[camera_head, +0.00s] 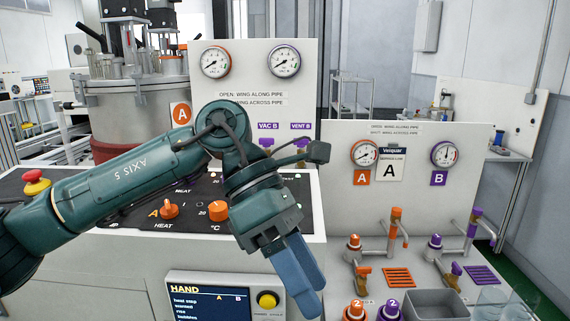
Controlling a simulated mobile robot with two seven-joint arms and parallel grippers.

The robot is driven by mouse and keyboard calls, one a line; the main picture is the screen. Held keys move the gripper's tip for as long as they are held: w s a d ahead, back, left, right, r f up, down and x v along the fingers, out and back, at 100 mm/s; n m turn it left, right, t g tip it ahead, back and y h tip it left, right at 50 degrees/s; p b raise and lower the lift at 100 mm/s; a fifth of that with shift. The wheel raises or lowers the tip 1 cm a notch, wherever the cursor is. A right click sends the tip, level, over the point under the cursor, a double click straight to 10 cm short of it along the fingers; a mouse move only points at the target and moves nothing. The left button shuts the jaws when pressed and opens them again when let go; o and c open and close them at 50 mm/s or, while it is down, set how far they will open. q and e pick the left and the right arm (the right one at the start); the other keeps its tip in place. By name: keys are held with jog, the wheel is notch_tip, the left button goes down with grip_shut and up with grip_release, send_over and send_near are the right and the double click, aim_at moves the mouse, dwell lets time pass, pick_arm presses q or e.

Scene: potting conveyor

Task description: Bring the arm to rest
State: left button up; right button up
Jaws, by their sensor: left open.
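My left arm comes in from the left, across the control console (310,205). My left gripper (306,297) hangs in front of the console's right end, with its blue fingers pointing down and slightly right. The fingers overlap in this view, and the gap between them is hard to see. The gripper is open, and no held object shows. My right arm and right gripper are not in view.
Orange knobs (218,211) and a red emergency button (37,182) sit on the console. A screen (207,305) is below. At right, a bench carries orange and purple valves (397,225), a grey tray (437,303) and glasses. Gauge panels (303,75) stand behind.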

pick_arm(q)
jog(key=s+d+r+n+g+h, duration=0.3)
jog(key=d+n+h, duration=0.4)
jog(key=h, duration=0.7)
jog(key=w+a+f+n+t+y, duration=0.1)
jog(key=w+a+f+n+t, duration=0.25)
jog(key=n+t, duration=0.55)
jog(key=w+a+f+n+t+y, duration=0.1)
jog(key=w+a+f+n+t, duration=0.3)
jog(key=n+t, duration=0.55)
jog(key=w+a+f+n+t+y, duration=0.15)
jog(key=f+n+t, duration=0.45)
jog(key=n, duration=0.6)
jog(key=s+a+f+n+y, duration=0.1)
jog(key=a+f+n+y, duration=0.35)
jog(key=f, duration=0.25)
jog(key=s+a+f+n+y, duration=0.1)
jog(key=a+f+n+y, duration=0.25)
jog(key=f+n, duration=0.3)
jog(key=s+a+f+n+g+y+p, duration=0.3)
jog(key=s+a+f+g+y+p, duration=0.2)
jog(key=s+f, duration=0.5)
jog(key=shift+a+f+p, duration=0.5)
jog(key=shift+a+p, duration=0.05)
jog(key=shift+a, duration=0.25)
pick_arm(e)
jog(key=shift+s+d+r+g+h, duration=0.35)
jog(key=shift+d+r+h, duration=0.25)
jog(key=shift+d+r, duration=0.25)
